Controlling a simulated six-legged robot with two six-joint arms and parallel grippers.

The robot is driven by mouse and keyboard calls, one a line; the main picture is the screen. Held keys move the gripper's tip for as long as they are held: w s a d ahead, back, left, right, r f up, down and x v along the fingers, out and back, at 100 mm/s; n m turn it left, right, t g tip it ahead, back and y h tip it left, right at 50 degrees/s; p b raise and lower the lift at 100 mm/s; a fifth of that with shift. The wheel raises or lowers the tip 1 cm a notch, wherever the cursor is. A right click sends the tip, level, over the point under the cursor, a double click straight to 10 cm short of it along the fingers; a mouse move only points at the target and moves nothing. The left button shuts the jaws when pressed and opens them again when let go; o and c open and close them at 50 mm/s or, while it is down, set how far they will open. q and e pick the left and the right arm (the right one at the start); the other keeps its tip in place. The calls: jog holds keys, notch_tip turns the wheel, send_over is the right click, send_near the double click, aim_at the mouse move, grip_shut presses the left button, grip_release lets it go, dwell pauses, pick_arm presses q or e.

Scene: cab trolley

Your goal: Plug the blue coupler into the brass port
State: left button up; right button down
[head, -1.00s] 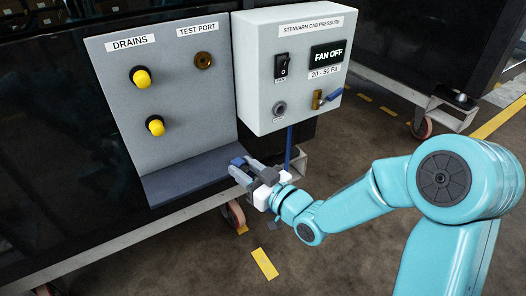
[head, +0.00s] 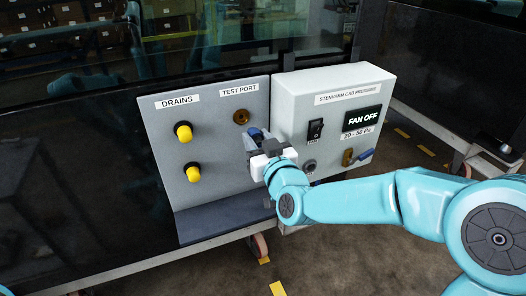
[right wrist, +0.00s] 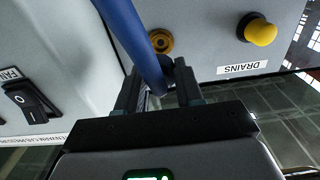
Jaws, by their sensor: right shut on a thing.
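The brass port (head: 241,117) is a round fitting under the TEST PORT label on the grey panel. It also shows in the right wrist view (right wrist: 161,40), ahead of the jaws. My right gripper (head: 254,137) is shut on the blue coupler (head: 257,131), just below and slightly right of the port in the head view. In the right wrist view, a blue hose (right wrist: 128,30) comes from the top left and meets the blue coupler (right wrist: 166,78) at the jaws. The coupler's tip is largely hidden, and it looks apart from the port. My left gripper is not in view.
Two yellow drain knobs (head: 184,132) (head: 193,172) stick out on the panel's left. The white control box (head: 290,92) stands out to the right, close to my right gripper, with a FAN OFF display, a switch and a brass valve (head: 348,157). A dark ledge (head: 215,220) lies below.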

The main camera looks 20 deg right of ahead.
jog(key=shift+a, duration=0.15)
jog(key=shift+w, duration=0.1)
jog(key=shift+w+r, duration=0.1)
jog(key=shift+w, duration=0.1)
jog(key=shift+w+p, duration=1.2)
jog(key=shift+w, duration=1.4)
jog(key=shift+b, duration=0.85)
